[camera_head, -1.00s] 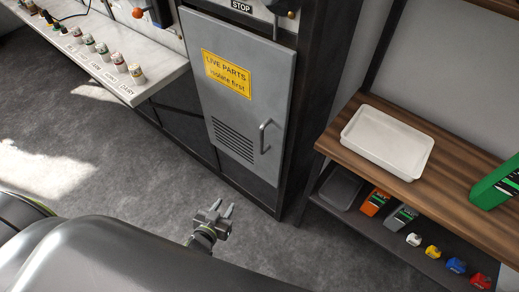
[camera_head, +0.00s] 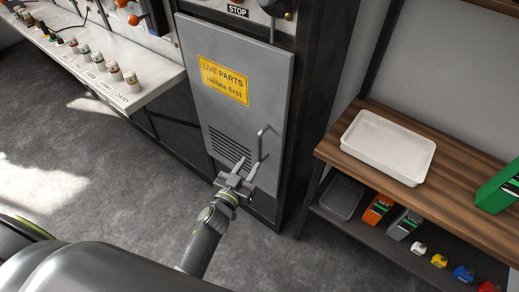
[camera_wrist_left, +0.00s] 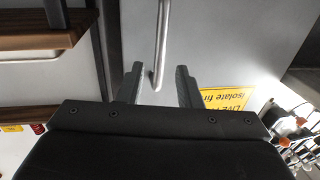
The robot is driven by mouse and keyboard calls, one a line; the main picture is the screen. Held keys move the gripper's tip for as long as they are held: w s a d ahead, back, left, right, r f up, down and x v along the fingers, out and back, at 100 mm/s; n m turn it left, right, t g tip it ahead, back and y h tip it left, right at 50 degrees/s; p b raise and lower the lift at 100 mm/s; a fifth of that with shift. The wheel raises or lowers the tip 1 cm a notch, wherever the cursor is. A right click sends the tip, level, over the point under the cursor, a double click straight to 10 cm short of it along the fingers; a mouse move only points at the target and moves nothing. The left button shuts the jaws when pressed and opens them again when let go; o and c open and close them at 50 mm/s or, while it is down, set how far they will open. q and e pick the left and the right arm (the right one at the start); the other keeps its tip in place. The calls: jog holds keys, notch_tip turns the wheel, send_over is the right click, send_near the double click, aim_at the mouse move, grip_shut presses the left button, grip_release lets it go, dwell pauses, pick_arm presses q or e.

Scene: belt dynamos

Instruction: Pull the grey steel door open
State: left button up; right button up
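The grey steel door (camera_head: 232,105) is shut in its dark cabinet. It bears a yellow "LIVE PARTS isolate first" sign (camera_head: 223,80) and a louvred vent. A bar handle (camera_head: 261,144) stands on its lower right side. My left gripper (camera_head: 247,172) is open just below the handle. In the left wrist view the handle (camera_wrist_left: 161,45) lies between the two open fingers (camera_wrist_left: 158,85), its end near the fingertips. I cannot tell whether the fingers touch it. My right gripper is not in view.
A wooden shelf unit (camera_head: 470,170) stands right of the cabinet with a white tray (camera_head: 387,147) on top and several coloured items below. A white counter (camera_head: 105,70) with several small jars is at the left. The grey floor in front is clear.

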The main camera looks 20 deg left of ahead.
aim_at(260, 159)
pick_arm(q)
jog(key=w, duration=0.2)
jog(key=w+b, duration=0.1)
jog(key=w, duration=0.2)
jog(key=w+d+b, duration=0.1)
jog(key=w, duration=0.2)
jog(key=shift+d, duration=0.1)
grip_shut()
